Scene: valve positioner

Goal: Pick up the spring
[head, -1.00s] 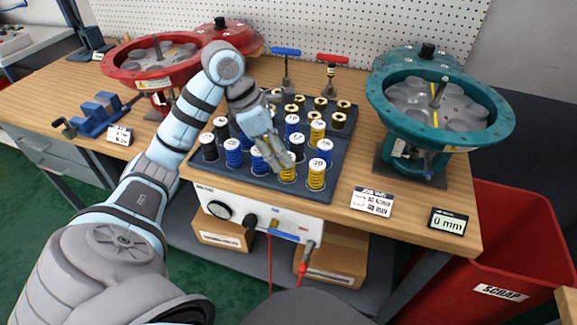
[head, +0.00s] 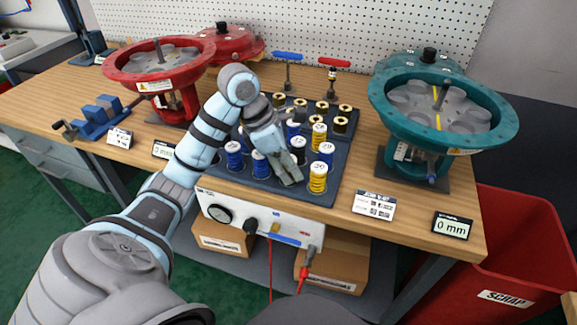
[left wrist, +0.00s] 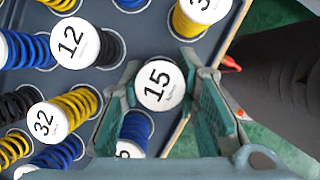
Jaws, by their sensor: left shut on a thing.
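Several coil springs with numbered white caps stand in a dark tray (head: 325,202) in the head view. Yellow ones (head: 318,178) and blue ones (head: 260,165) show near the tray's front. My left gripper (head: 288,176) points down at the tray's front row. In the left wrist view my left gripper (left wrist: 160,100) has one finger on each side of a spring with a white cap marked 15 (left wrist: 160,84) and is shut on it. That spring's coil is hidden under its cap and by the fingers. My right gripper is not in view.
A blue spring (left wrist: 137,127) and a spring marked 12 (left wrist: 75,43) stand close to the fingers. A red valve actuator (head: 160,65) stands at left, a teal one (head: 440,105) at right. A red scrap bin (head: 510,245) stands at the lower right.

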